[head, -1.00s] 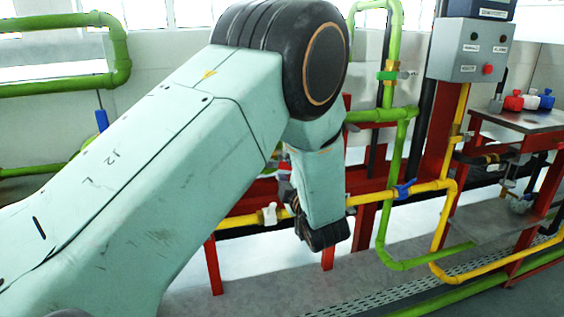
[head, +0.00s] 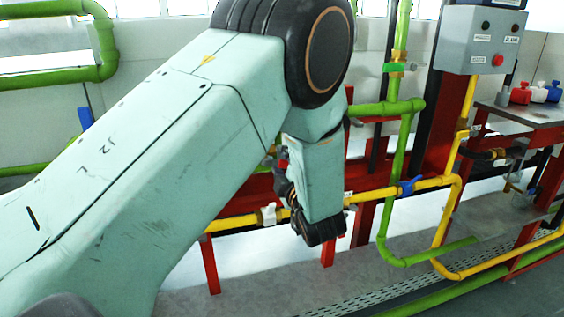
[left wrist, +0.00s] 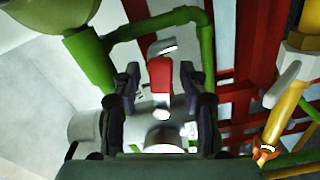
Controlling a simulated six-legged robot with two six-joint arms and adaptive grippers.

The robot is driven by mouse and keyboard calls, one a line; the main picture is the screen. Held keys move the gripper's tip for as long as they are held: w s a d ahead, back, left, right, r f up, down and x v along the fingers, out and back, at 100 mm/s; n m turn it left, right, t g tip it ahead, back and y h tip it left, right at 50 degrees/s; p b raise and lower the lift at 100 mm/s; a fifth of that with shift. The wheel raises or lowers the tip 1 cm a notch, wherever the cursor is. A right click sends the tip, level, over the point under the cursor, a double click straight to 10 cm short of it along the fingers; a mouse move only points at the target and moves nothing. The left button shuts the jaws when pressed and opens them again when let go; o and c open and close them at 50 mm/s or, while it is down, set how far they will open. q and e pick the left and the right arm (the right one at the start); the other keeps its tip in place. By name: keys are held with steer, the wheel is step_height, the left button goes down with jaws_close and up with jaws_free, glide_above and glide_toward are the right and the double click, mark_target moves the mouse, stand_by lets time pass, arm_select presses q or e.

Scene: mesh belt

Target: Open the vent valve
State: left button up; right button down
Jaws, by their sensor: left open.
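A red valve handle (left wrist: 159,76) shows in the left wrist view, with a pale metal stem below it. It may be the vent valve, but no label on it can be read. My left gripper (left wrist: 160,90) is open, its dark fingers on either side of the red handle with visible gaps. In the head view my left arm hides most of the gripper and the valve; only a bit of red (head: 283,163) shows beside the wrist. My right gripper is not in view.
A yellow pipe carries a blue-handled valve (head: 408,187) and a white-handled valve (head: 268,214). Green pipes (head: 385,109) and red frame posts stand close around my wrist. A grey control box (head: 480,40) and a side table (head: 520,113) are at the right.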

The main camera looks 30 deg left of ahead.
arm_select(q)
steer(key=shift+s+r, duration=0.1)
steer(key=shift+s, duration=0.1)
steer(key=shift+w+f, duration=0.25)
steer(key=shift+w, duration=0.05)
steer(key=c, duration=0.4)
steer(key=shift+s+r, duration=0.15)
steer(key=shift+s, duration=0.05)
steer(key=c, duration=0.3)
jaws_close()
steer(key=shift+w+r+n+b, duration=0.1)
steer(key=shift+r+n+b, duration=0.2)
steer(key=shift+n, duration=0.55)
steer(key=shift+w+r+n+b, duration=0.1)
steer(key=shift+r+n+b, duration=0.15)
steer(key=shift+n, duration=0.6)
steer(key=shift+r, duration=0.1)
